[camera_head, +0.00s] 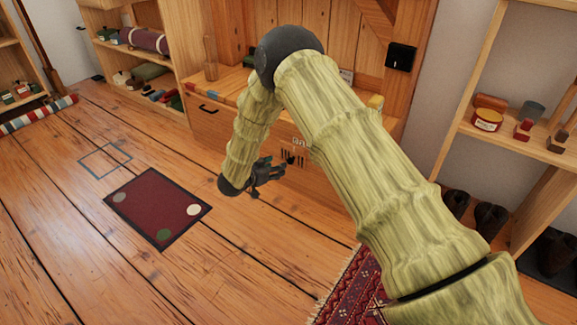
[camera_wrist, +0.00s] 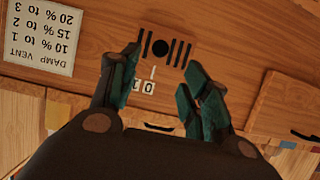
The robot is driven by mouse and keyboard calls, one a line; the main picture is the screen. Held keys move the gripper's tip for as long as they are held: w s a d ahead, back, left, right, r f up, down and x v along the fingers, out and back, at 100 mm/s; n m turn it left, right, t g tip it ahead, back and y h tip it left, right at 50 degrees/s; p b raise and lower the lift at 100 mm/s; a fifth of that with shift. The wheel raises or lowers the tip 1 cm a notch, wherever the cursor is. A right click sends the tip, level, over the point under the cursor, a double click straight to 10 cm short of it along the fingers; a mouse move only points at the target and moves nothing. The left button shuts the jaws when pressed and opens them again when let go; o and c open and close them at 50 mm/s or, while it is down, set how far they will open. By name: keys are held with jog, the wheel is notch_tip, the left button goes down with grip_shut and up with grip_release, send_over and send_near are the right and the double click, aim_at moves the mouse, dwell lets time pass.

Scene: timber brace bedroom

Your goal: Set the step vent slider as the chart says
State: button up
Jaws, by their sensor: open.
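The step vent (camera_wrist: 180,53) shows in the wrist view as a row of dark slots in a wooden face, with a round dark knob (camera_wrist: 160,47) among them. A small white plate (camera_wrist: 143,87) beside the slots bears digits that look like 1 and 0. The chart (camera_wrist: 42,38) is upside down at the upper left: DAMP VENT, 10 % to 1, 15 % to 2, 20 % to 3. My gripper (camera_wrist: 162,66) is open and empty, its fingers either side of the vent in view; contact cannot be told. In the head view my gripper (camera_head: 268,172) is left of the vent (camera_head: 293,158).
A dark red mat (camera_head: 150,200) with pale and green discs lies on the floor at left, near a blue square outline (camera_head: 105,160). Shelves (camera_head: 490,130) with tins and boots stand at right. A patterned rug (camera_head: 355,290) lies at the front. Open floor surrounds the mat.

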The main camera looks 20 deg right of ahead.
aim_at(290, 161)
jog(key=b+x, duration=0.2)
jog(key=x, duration=0.2)
jog(key=b+x, duration=0.2)
jog(key=x, duration=0.2)
jog(key=shift+d+f+b, duration=0.15)
jog(key=shift+f+b, duration=0.2)
jog(key=shift+w+d+f+b, duration=0.1)
jog(key=shift+w+d+b, duration=0.25)
jog(key=shift+w+d, duration=0.2)
jog(key=shift+c, duration=0.5)
jog(key=shift+s, duration=0.1)
grip_shut()
